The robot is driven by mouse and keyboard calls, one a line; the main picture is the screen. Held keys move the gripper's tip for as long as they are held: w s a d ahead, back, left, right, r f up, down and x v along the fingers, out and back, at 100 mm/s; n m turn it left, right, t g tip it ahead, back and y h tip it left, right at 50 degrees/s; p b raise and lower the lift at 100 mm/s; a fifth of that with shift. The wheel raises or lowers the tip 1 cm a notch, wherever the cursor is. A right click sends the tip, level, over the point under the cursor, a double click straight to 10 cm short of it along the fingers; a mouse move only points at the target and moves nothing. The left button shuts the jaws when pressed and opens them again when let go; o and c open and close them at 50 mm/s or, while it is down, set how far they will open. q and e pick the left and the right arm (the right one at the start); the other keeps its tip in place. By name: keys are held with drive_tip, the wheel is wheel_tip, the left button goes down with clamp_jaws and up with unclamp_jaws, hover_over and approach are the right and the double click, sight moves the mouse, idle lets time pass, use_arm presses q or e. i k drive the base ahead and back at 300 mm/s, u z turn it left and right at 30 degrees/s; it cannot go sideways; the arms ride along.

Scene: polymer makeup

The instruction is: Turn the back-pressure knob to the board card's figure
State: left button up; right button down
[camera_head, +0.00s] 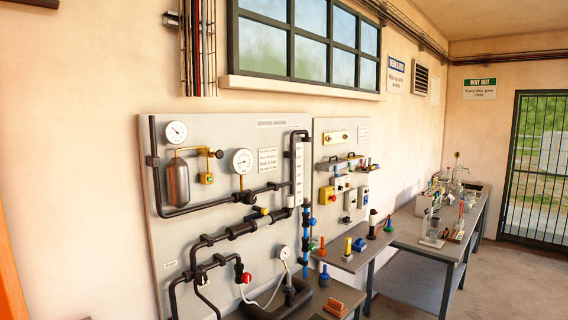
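A grey board (225,140) on the wall carries dark pipes, gauges and valves. A white card with small print (268,160) is fixed to it right of a round gauge (243,161); its figures are too small to read. Several knobs show: a red one (246,278) low on the board, a blue one (312,221) by the upright pipe, and a yellow-ended fitting (262,210) in the middle. I cannot tell which is the back-pressure knob, nor its setting. Neither of my grippers is in view.
A second panel (340,150) with switch boxes hangs to the right. Below it a grey bench (350,262) holds small coloured fittings, and a longer bench (425,245) holds glassware. Floor is free near the barred gate (538,165).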

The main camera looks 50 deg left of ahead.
sight(250, 198)
drive_tip(key=u, duration=3.05)
drive_tip(key=k, duration=0.05)
drive_tip(key=z, duration=1.3)
